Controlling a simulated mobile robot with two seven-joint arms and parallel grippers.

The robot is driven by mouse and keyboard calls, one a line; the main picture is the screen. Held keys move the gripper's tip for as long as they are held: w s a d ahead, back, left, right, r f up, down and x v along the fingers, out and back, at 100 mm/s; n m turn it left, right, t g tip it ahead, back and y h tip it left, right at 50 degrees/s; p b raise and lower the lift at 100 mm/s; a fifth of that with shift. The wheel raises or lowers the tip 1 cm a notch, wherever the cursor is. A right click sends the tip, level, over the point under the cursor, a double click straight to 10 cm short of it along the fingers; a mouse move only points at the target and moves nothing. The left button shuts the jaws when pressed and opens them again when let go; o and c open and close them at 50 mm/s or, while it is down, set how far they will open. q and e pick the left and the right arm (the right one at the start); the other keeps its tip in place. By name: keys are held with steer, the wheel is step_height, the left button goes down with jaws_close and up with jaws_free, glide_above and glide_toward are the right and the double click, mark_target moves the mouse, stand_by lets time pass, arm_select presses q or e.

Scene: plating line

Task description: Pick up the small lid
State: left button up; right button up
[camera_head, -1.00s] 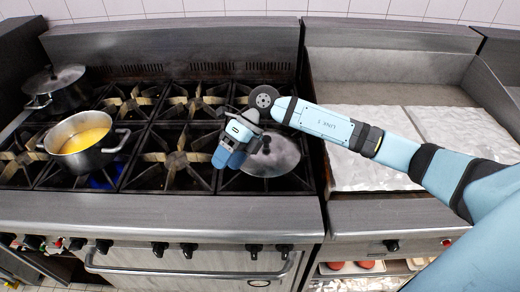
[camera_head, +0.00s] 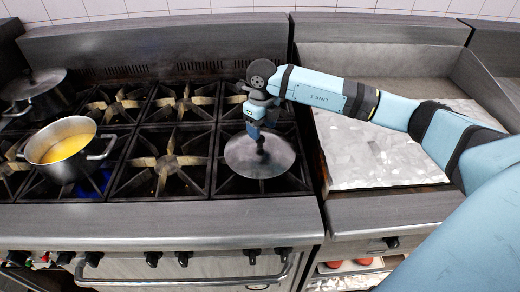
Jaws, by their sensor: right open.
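The small lid (camera_head: 243,163) is a round grey metal lid with a dark knob. It lies on the front right burner grate of the stove in the head view. My right gripper (camera_head: 257,136) is above it, pointing down, with its fingertips close to the knob (camera_head: 261,146). The gripper is open; whether the fingers touch the knob I cannot tell. My left gripper is not in view.
An open pot (camera_head: 35,150) with yellow liquid stands at the left, a blue flame beside it. A lidded dark pot (camera_head: 28,100) stands behind it. The middle burners (camera_head: 165,163) are empty. A foil-covered griddle (camera_head: 370,165) lies to the right.

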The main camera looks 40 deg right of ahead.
mark_target(260, 146)
steer(key=shift+w+a+f+p, duration=0.1)
steer(key=shift+f+p, duration=0.15)
steer(key=shift+f, duration=1.1)
steer(key=shift+w+a+f+p, duration=0.1)
steer(key=shift+f+p, duration=0.15)
steer(key=shift+f, duration=1.05)
steer(key=c, duration=1)
steer(key=shift+r, duration=0.1)
jaws_close()
steer(key=shift+r, duration=0.1)
